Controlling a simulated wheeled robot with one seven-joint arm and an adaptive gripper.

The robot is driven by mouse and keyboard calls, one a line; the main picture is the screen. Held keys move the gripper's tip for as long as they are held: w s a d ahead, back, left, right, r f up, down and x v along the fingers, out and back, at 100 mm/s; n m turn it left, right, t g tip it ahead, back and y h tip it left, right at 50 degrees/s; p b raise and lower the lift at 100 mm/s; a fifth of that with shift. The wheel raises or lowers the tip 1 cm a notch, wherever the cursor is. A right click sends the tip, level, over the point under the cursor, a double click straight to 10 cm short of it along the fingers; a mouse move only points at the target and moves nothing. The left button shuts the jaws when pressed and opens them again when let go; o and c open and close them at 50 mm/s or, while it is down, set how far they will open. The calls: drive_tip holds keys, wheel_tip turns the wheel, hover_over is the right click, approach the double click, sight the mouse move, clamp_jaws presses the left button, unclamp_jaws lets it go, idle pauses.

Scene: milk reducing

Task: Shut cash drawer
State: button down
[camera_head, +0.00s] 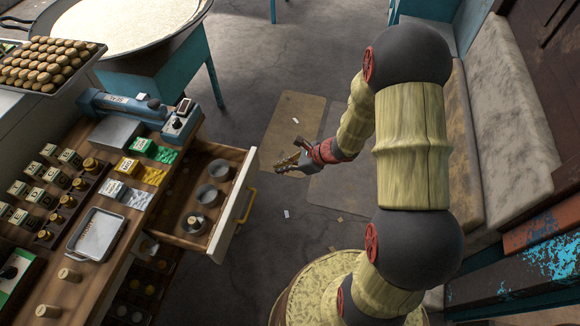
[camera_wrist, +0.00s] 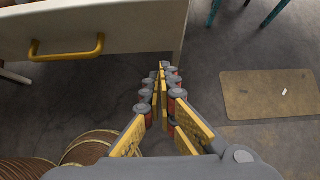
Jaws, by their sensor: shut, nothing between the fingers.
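The cash drawer (camera_head: 222,172) is pulled out from the wooden counter at the left in the head view. Round metal cups stand inside it. Its pale front has a yellow handle (camera_head: 247,205). In the wrist view the drawer front (camera_wrist: 130,22) fills the upper left, with the yellow handle (camera_wrist: 66,50) on it. My gripper (camera_head: 280,166) is shut and empty, to the right of the drawer front in the head view and apart from it. In the wrist view my gripper's fingers (camera_wrist: 160,75) come together near the drawer front's right end. Whether they touch it cannot be told.
The counter holds a blue sealing machine (camera_head: 140,110), a metal tray (camera_head: 96,234) and several small boxes and jars. A large round pan (camera_head: 130,20) on a teal table stands at the back. A bench (camera_head: 500,110) is at the right. Floor beyond the drawer is mostly clear.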

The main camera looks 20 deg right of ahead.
drive_tip(key=shift+w+a+f+b, duration=0.15)
drive_tip(key=shift+w+a+f, duration=0.15)
drive_tip(key=shift+w+a, duration=0.4)
drive_tip(key=shift+w+a+f+b, duration=0.2)
drive_tip(key=shift+w+a+f, duration=0.25)
drive_tip(key=shift+a, duration=0.4)
drive_tip(key=shift+w+a+f+b, duration=0.15)
drive_tip(key=shift+w+a+f, duration=0.05)
drive_tip(key=shift+w+a, duration=0.55)
drive_tip(key=shift+s, duration=0.1)
drive_tip(key=b, duration=0.2)
approach(211, 161)
drive_tip(key=w+a, duration=0.1)
drive_tip(key=w+a+f, duration=0.1)
drive_tip(key=w+a, duration=0.1)
drive_tip(key=w+a+f, duration=0.1)
drive_tip(key=a, duration=0.1)
drive_tip(key=shift+w+a+f, duration=0.25)
